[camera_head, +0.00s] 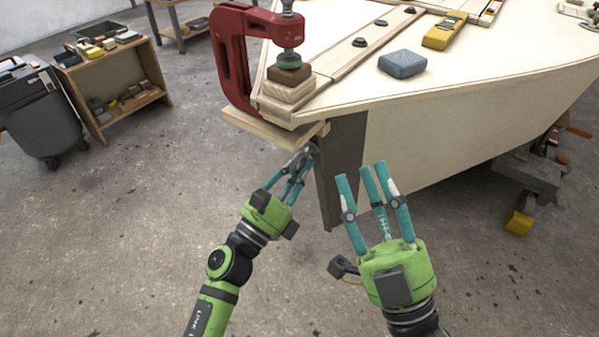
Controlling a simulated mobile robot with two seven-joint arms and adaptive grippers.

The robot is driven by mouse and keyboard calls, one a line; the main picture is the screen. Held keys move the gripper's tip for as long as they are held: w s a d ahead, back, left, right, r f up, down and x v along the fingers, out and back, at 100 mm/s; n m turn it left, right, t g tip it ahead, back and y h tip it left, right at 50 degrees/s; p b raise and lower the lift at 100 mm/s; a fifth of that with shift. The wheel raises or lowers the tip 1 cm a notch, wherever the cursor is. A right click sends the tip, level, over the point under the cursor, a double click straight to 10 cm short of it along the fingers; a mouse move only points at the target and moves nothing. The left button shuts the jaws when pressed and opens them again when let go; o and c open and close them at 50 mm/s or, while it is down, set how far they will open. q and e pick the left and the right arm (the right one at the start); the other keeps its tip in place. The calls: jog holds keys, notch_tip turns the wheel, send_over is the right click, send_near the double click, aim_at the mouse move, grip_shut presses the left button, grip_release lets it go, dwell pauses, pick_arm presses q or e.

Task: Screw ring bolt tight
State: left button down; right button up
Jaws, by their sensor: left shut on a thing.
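My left gripper (300,168) is at the dark stem post of the plywood hull (430,130), just below the wooden block under the clamp. Its teal fingers are shut on a small grey metal piece (298,158), which looks like the ring bolt. The fingers hide part of it, and I cannot tell how deep it sits in the post (343,165). My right gripper (372,175) is to the right of the post, in front of the hull side. Its teal fingers point up, stand apart and hold nothing.
A red clamp (232,60) grips the hull's tip above my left gripper. A blue-grey block (402,63) and a yellow tool (444,31) lie on the hull. A wooden shelf (115,80) and a dark bin (40,115) stand at left.

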pick_arm(q)
jog(key=shift+s+d+f+m+h, duration=0.2)
jog(key=shift+d+f+m+h, duration=0.1)
jog(key=shift+m, duration=0.5)
pick_arm(e)
jog(key=shift+s+r+n+t+y, duration=0.65)
jog(key=shift+s+r+y, duration=0.45)
jog(key=shift+s+r, duration=0.3)
jog(key=shift+s+f, duration=0.1)
pick_arm(q)
jog(key=c, duration=1.3)
grip_release()
jog(key=shift+a+r, duration=0.1)
jog(key=shift+r, duration=0.05)
jog(key=v, duration=1.2)
jog(key=shift+a+r, duration=0.1)
jog(key=shift+r, duration=0.05)
